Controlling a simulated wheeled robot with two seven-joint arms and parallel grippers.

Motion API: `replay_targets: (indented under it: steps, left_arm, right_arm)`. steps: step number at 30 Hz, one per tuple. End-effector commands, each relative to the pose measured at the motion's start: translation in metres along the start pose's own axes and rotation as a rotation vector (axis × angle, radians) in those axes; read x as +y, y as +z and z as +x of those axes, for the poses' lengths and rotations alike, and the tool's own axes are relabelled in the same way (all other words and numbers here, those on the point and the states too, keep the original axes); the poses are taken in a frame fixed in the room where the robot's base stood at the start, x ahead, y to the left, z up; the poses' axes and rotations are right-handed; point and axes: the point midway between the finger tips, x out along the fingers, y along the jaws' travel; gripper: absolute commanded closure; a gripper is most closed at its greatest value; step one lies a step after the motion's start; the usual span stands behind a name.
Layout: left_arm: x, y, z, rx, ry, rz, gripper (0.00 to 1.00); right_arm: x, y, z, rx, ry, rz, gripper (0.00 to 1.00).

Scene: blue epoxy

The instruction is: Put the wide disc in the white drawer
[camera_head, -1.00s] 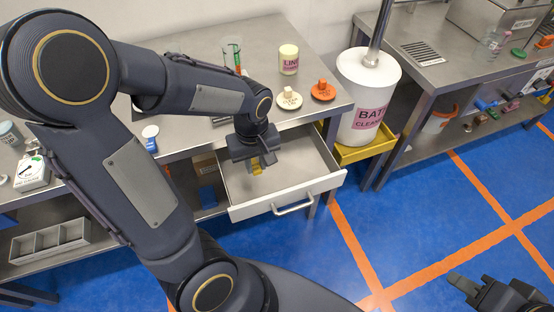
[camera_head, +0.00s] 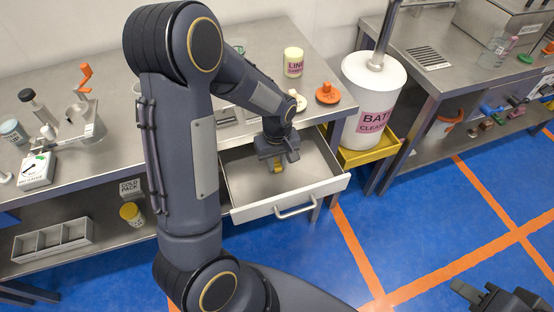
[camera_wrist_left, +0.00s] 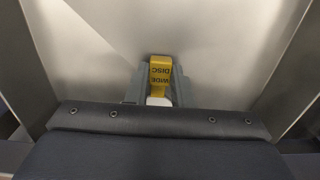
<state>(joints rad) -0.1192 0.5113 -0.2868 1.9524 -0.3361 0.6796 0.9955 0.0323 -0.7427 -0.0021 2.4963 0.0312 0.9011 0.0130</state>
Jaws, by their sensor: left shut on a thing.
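The white drawer (camera_head: 245,210) is pulled out from under the steel bench, and its floor looks bare. My left gripper (camera_head: 277,164) is inside the drawer's outline, pointing down.
An orange knobbed piece (camera_head: 327,94), a cream one (camera_head: 299,101) and a labelled jar (camera_head: 293,62) stand on the bench above the drawer. A white bath cleaner tank (camera_head: 372,100) in a yellow tray (camera_head: 370,155) stands right of the drawer.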

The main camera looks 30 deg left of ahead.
Motion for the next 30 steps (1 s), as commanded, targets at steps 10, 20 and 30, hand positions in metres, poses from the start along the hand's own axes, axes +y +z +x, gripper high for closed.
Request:
replay_targets:
  steps: [10,20,30]
  left_arm:
    - [0.000,0.000,0.005,0.002,0.002,0.000,1.00]
    - [0.000,0.000,0.004,0.002,0.002,0.000,0.58]
    - [0.001,-0.001,-0.013,0.005,0.006,0.000,0.58]
  right_arm:
    - [0.001,0.001,0.003,0.000,0.000,0.000,0.67]
    - [0.001,0.001,0.002,0.000,0.000,0.000,0.67]
    - [-0.001,-0.001,-0.002,0.000,0.000,0.000,0.67]
